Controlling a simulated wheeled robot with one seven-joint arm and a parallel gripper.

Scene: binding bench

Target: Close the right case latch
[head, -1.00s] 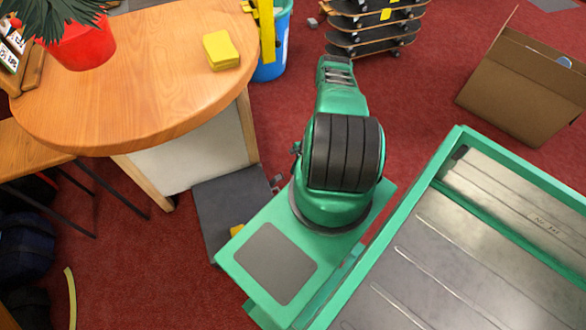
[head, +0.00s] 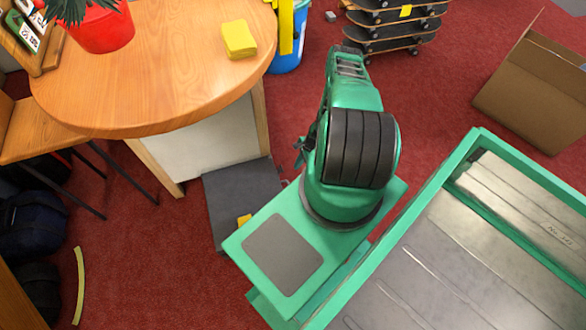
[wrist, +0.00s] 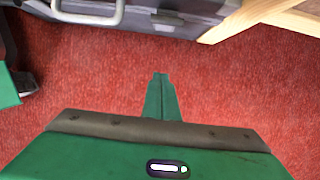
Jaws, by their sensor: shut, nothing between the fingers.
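No case latch can be made out in either view. In the wrist view my gripper (wrist: 161,77) points out over the red floor, its narrow green fingers together and empty. A dark grey object (wrist: 180,22) with a pale metal handle (wrist: 88,14) lies across the top edge of that view, beyond the fingertips and apart from them. It is cut off by the frame, so I cannot tell whether it is the case. In the head view my gripper is hidden behind my own green arm.
A round wooden table (head: 150,95) holds a red plant pot (head: 100,28) and a yellow sponge (head: 239,39). A dark grey slab (head: 225,190) lies beside it. Skateboards (head: 395,35) and a cardboard box (head: 540,85) stand at the back right. Red carpet (head: 440,80) is bare between them.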

